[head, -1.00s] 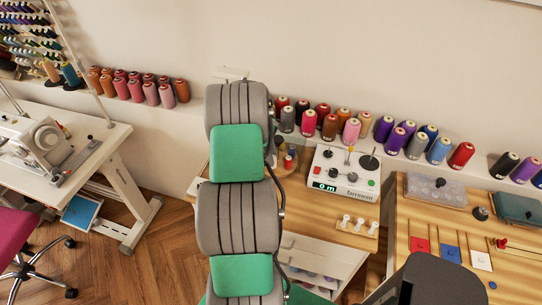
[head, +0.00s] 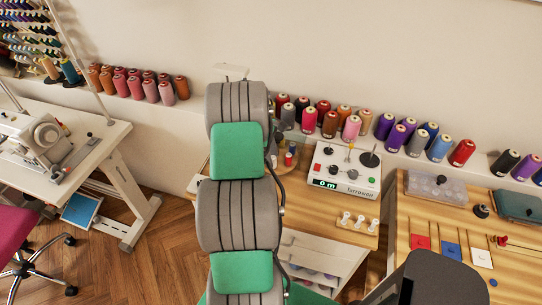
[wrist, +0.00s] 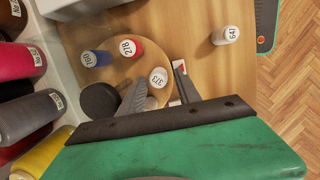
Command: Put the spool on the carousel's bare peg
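The round wooden carousel (wrist: 111,75) shows in the wrist view with a blue spool marked 110 (wrist: 89,58), a red spool marked 218 (wrist: 128,47) and a dark round piece (wrist: 100,101). A white spool marked 373 (wrist: 158,77) is at the carousel's right side. My gripper (wrist: 160,73) is open, its fingers on either side of spool 373 with a gap showing on each side. What is under that spool is hidden. A white spool marked 641 (wrist: 226,35) stands apart on the wooden table. I cannot make out a bare peg. The arm hides my gripper in the head view.
Large thread cones (wrist: 23,118) line the left of the wrist view. In the head view, a white machine with a display (head: 345,170) and a rack with three white pieces (head: 358,222) stand right of my arm.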

